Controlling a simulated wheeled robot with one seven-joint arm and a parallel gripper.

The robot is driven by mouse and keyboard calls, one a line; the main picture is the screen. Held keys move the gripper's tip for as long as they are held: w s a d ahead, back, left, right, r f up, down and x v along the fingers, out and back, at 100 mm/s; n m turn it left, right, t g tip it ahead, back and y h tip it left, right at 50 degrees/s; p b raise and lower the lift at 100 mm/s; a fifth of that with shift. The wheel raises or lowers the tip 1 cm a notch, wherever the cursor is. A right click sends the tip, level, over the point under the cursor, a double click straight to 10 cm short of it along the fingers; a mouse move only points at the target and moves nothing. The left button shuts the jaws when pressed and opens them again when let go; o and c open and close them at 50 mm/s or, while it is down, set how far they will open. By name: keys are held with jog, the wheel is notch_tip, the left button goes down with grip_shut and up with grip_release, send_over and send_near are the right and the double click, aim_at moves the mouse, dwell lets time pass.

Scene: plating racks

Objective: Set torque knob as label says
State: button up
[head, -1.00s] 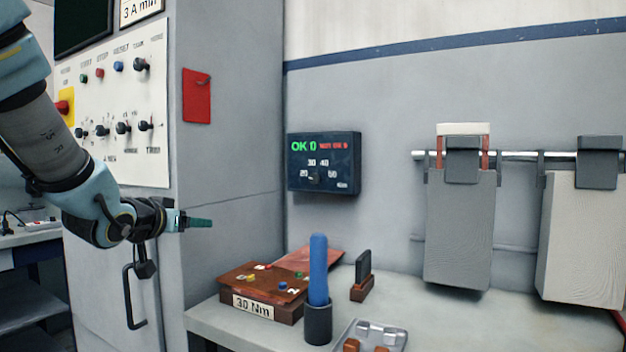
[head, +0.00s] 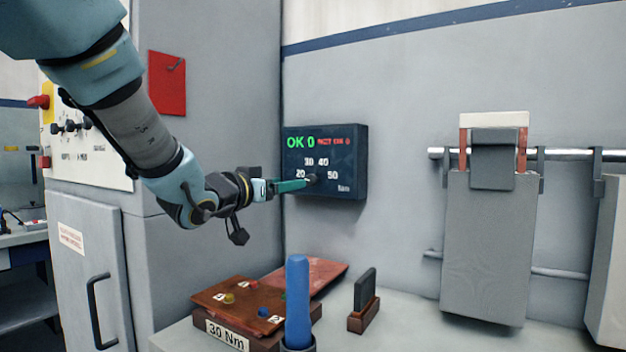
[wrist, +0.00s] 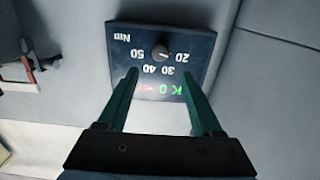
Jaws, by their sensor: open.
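The torque knob (head: 312,178) is a small dark round knob on the dark wall panel (head: 346,172), among the printed values 20, 30, 40 and 50 Nm. The knob also shows, upside down, in the wrist view (wrist: 160,53). A light mark on it seems to face the 20 side, but it is too small to be sure. A white label (head: 227,335) on the brown block reads 30 Nm. My gripper (wrist: 160,74) is open and empty. Its green fingers point at the panel, with the tips close to the knob; I cannot tell whether they touch it.
A blue-handled tool (head: 298,300) stands upright on the bench below the panel. The brown block (head: 215,299) and a dark upright piece in a brown holder (head: 364,317) are nearby. Grey plates (head: 486,250) hang from a rail at the right. A cabinet stands at the left.

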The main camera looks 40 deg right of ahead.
aim_at(309, 179)
jog(key=p+x, duration=0.2)
jog(key=x, duration=0.7)
jog(key=shift+w+d, duration=0.1)
jog(key=shift+d, duration=0.3)
grip_shut()
